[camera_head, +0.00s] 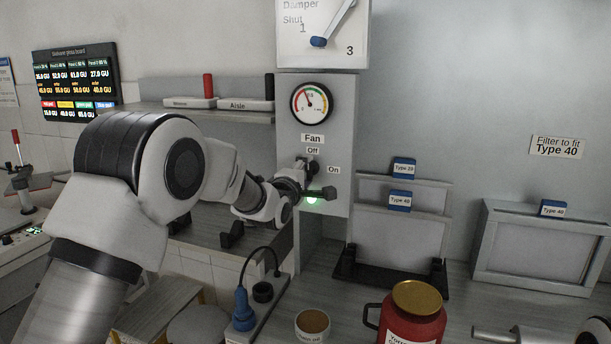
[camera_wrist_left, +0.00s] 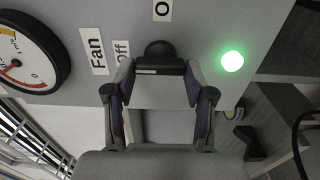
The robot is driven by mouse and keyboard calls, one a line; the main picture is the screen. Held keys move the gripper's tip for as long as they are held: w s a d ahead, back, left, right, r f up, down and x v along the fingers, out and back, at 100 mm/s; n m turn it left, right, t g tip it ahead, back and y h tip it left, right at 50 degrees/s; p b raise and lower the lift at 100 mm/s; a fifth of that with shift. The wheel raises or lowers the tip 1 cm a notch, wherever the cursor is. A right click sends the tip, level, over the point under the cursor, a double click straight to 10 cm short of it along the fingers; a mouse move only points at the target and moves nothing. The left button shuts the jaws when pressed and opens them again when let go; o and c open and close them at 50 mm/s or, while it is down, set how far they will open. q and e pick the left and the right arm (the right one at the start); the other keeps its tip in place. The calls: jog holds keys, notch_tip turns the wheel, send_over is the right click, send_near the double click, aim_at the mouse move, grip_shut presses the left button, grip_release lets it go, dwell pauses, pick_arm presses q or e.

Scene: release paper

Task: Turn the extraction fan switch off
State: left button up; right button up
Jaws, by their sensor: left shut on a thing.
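The fan switch (camera_wrist_left: 160,52) is a black rotary knob on the grey wall panel (camera_head: 340,115), with an "Off" label (camera_head: 313,151) above it and an "On" label (camera_head: 333,170) to its right. My left gripper (camera_head: 314,180) is at the panel, shut on the switch. In the left wrist view its two fingertips (camera_wrist_left: 160,76) sit on either side of the knob's dark bar. A pale mark shows on the bar's Off-label side, but I cannot tell the switch setting for certain. A green lamp (camera_wrist_left: 232,61) beside it is lit.
A round gauge (camera_head: 311,103) is above the switch, and a damper lever (camera_head: 333,22) higher up. A shelf (camera_head: 200,115) is to the left. A blue plug (camera_head: 243,310), a tin (camera_head: 312,325) and a red canister (camera_head: 411,322) stand below; filter racks (camera_head: 400,235) are to the right.

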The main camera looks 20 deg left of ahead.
dwell(0.4)
pick_arm(q)
jog(key=o, duration=1.2)
jog(key=shift+c, duration=0.2)
jog(key=s, duration=1.2)
jog(key=shift+a, duration=0.25)
